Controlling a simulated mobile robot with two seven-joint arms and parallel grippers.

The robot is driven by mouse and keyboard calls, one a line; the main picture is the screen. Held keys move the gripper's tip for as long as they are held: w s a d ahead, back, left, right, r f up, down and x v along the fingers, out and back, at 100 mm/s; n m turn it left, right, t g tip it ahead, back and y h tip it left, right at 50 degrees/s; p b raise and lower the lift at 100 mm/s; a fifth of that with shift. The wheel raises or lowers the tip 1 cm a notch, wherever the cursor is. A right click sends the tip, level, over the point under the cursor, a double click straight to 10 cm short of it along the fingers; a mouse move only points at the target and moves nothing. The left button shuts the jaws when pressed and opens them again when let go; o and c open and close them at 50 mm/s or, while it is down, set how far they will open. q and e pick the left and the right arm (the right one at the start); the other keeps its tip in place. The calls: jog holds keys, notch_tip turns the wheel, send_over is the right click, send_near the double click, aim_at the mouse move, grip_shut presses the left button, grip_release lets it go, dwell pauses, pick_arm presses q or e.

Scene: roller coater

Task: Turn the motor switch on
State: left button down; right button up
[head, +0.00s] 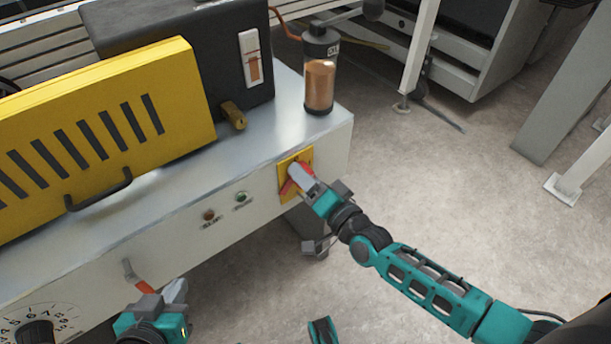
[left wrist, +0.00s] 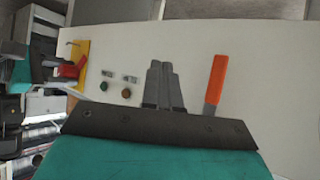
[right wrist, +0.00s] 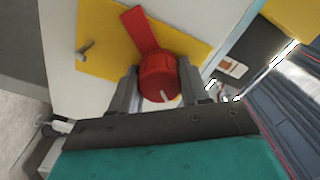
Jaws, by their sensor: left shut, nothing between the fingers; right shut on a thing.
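The motor switch is a red rotary handle (right wrist: 158,75) on a yellow plate (right wrist: 95,40) on the machine's front panel. In the head view the yellow plate (head: 291,161) is near the panel's right end, with the red handle (head: 287,187) partly hidden by my right gripper. My right gripper (head: 303,177) is shut on the red knob, with a finger on each side of it in the right wrist view. My left gripper (head: 172,294) is shut and empty, in front of the panel at lower left. In the left wrist view its fingers (left wrist: 163,85) are together beside an orange-handled lever (left wrist: 215,80).
A green button (head: 241,197) and a brown-red button (head: 208,215) sit left of the switch. The lever (head: 138,279) and a numbered dial (head: 38,332) are at lower left. A yellow guard (head: 110,110) and an oil cup (head: 319,80) stand on top.

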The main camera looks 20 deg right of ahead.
jog(key=m, duration=0.4)
jog(key=shift+d+f+m+b, duration=0.1)
jog(key=shift+m+b, duration=0.2)
jog(key=shift+b, duration=0.05)
jog(key=shift+m+b, duration=0.3)
jog(key=shift+m, duration=1.9)
pick_arm(q)
jog(key=shift+d+f+b, duration=0.3)
jog(key=shift+d+f, duration=0.05)
jog(key=shift+f, duration=0.2)
jog(key=shift+w+r, duration=0.1)
pick_arm(e)
jog(key=shift+m, duration=0.3)
jog(key=o, duration=1.1)
jog(key=shift+c, duration=0.2)
pick_arm(q)
jog(key=shift+a+r+p, duration=0.35)
jog(key=shift+p, duration=0.6)
pick_arm(e)
jog(key=v, duration=1.3)
